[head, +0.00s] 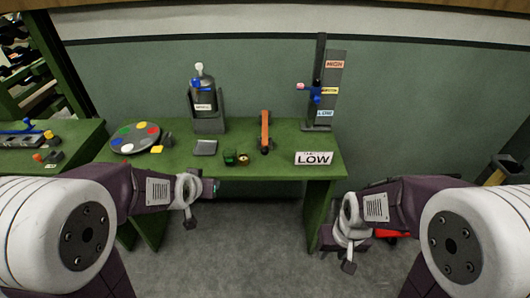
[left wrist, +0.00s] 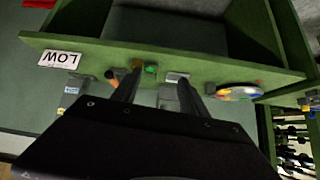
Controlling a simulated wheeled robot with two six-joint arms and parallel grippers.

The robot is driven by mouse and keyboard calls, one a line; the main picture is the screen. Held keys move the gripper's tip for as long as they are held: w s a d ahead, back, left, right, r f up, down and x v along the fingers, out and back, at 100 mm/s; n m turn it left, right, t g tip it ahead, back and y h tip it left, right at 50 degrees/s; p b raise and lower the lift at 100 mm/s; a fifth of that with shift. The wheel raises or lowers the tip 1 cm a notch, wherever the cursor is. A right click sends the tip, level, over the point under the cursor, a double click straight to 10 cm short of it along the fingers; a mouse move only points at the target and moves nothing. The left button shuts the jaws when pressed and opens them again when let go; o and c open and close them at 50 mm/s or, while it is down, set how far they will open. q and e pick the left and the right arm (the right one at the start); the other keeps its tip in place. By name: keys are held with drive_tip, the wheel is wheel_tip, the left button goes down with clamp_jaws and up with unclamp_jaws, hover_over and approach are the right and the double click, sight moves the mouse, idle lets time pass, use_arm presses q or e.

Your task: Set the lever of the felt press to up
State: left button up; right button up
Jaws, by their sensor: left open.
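No part in view is marked as the felt press, so I cannot tell for certain which fixture it is. A tall grey stand (head: 330,95) at the back right of the green table carries HIGH, a yellow middle label and LOW. Its blue slider (head: 315,92) with a pink knob sits near the yellow label. An orange bar (head: 265,130) on dark mounts lies mid-table. A grey device (head: 206,108) with a white knob and blue part stands back left. My left gripper (left wrist: 163,88) is open and empty, its fingers apart before the table. My right gripper (head: 348,258) is low, right of the table; its jaws are unclear.
The green table (head: 285,165) also holds a LOW sign (head: 314,158), a colour disc (head: 135,138), a grey tray (head: 205,148) and small green and dark blocks. A second green table (head: 75,150) with a blue-handled device (head: 20,130) stands left. Floor between my arms is clear.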

sight(265, 152)
use_arm(q)
drive_tip(key=w+d+r+m+t+b, duration=0.1)
drive_tip(key=w+d+t+b, duration=0.3)
drive_tip(key=w, duration=0.3)
drive_tip(key=w+d+r+m+t+b, duration=0.1)
drive_tip(key=w+d+t+b, duration=0.1)
drive_tip(key=w+t+b, duration=0.35)
drive_tip(key=w+d+f+m+h+b, duration=0.1)
drive_tip(key=w+d+f+h+b, duration=0.25)
drive_tip(key=d+f+b, duration=0.8)
drive_tip(key=shift+g, duration=0.35)
drive_tip(key=x, duration=0.3)
drive_tip(key=a+f+x, duration=0.1)
drive_tip(key=x, duration=0.5)
drive_tip(key=shift+w+a+f+b, duration=0.15)
drive_tip(key=shift+w+a+b, duration=0.2)
drive_tip(key=shift+w, duration=0.15)
clamp_jaws()
drive_tip(key=shift+s+f+m, duration=0.1)
drive_tip(key=shift+f+m, duration=0.05)
drive_tip(key=shift+m, duration=0.15)
